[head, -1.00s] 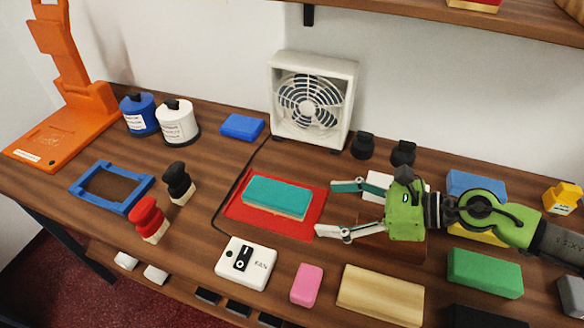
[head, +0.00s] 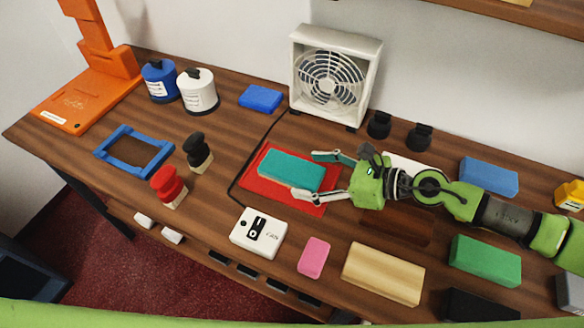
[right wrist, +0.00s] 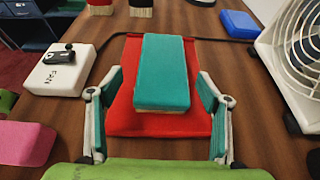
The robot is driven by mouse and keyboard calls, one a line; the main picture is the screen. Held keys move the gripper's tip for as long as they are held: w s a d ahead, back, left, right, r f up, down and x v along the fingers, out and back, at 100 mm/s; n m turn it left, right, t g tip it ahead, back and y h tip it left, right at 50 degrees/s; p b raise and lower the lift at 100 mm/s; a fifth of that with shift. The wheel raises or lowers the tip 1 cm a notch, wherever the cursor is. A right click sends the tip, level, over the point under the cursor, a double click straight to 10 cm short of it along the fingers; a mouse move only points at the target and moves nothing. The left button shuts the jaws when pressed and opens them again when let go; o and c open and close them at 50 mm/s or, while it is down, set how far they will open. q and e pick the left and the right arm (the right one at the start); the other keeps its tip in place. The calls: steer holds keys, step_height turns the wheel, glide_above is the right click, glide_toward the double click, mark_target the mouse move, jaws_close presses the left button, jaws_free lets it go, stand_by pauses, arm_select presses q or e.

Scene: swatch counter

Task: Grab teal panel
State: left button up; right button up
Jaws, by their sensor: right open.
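The teal panel (head: 290,170) is a flat block with a teal top and a pale lower layer. It lies on a red mat (head: 262,188) on the wooden counter, in front of the fan. My right gripper (head: 312,175) is open, its fingertips at the panel's right end. In the right wrist view the panel (right wrist: 162,72) lies ahead between the two open fingers (right wrist: 158,95), with a gap on each side. The red mat (right wrist: 125,115) shows around it. My left gripper is not in view.
A white fan (head: 333,80) stands behind the mat. A white switch box (head: 258,233) marked FAN and a pink block (head: 314,257) lie in front. Black and red brushes (head: 167,186) stand at left. Green (head: 485,260), tan (head: 382,273) and blue (head: 489,176) blocks lie at right.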

mark_target(299, 170)
steer(key=p+x, duration=0.1)
steer(key=x, duration=0.4)
steer(key=shift+w+d+r, duration=0.1)
steer(key=shift+w+r, duration=0.05)
steer(key=shift+w, duration=0.05)
steer(key=shift+c, duration=0.4)
steer(key=c, duration=1.2)
steer(key=shift+r, duration=0.1)
